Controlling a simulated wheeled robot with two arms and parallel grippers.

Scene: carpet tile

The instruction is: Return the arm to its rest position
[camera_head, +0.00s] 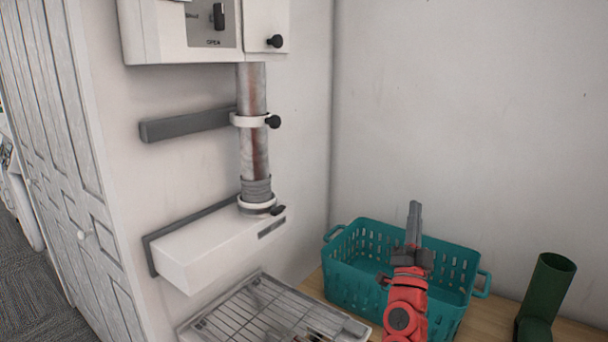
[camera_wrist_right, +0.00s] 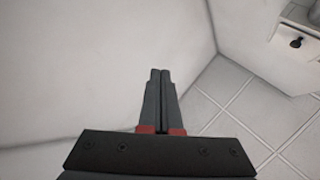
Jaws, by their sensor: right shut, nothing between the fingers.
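My right gripper (camera_head: 414,225) is on a red arm and points up in front of the teal basket in the head view. In the right wrist view its two dark fingers (camera_wrist_right: 159,78) lie together, shut, with nothing between them. The fingers are in free air, apart from the walls. My left gripper does not show in either view.
A teal basket (camera_head: 347,289) stands on a wooden surface (camera_head: 472,325) behind my right arm. A green tube (camera_head: 548,290) stands to its right. A wire rack tray (camera_head: 215,325) lies front left. A white wall unit (camera_head: 205,245) with a metal pipe (camera_head: 252,150) is at left.

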